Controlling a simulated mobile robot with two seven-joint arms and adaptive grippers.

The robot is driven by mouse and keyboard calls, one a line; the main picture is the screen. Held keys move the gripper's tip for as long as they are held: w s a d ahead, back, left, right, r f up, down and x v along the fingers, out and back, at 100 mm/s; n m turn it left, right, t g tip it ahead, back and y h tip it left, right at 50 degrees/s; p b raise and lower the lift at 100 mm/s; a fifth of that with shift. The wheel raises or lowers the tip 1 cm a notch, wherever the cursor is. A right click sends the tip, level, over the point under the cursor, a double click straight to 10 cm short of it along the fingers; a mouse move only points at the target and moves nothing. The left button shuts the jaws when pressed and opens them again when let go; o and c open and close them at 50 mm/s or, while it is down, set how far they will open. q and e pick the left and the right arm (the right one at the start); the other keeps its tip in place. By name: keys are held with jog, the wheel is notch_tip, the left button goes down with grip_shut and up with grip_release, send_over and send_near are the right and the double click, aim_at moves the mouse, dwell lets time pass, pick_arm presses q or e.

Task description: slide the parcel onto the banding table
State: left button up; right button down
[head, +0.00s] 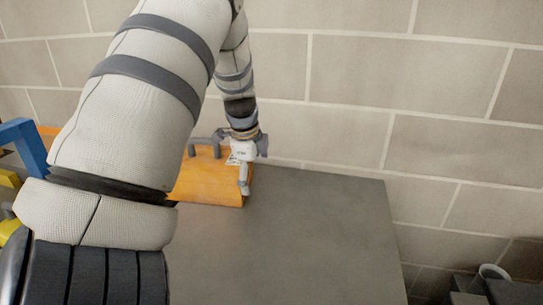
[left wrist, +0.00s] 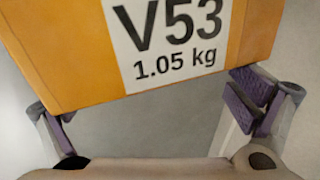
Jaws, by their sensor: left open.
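The orange parcel (head: 207,185) lies on a grey tabletop (head: 300,235) near the block wall in the head view, partly hidden by my left arm. In the left wrist view the parcel (left wrist: 55,60) fills the top, with a white label reading V53, 1.05 kg. My left gripper (head: 218,167) is open over the parcel's right end. In the left wrist view its fingers (left wrist: 155,108) are spread near the parcel's two lower corners; whether they touch it I cannot tell. My right gripper is out of view.
A block wall (head: 350,90) runs behind the tabletop. A blue post (head: 27,145) and yellow parts stand at the left edge. A pale cylindrical thing (head: 493,272) sits low at the right, beyond the tabletop's edge. The tabletop right of the parcel is clear.

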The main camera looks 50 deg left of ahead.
pick_arm(q)
jog(key=shift+s+a, duration=0.35)
dwell(0.4)
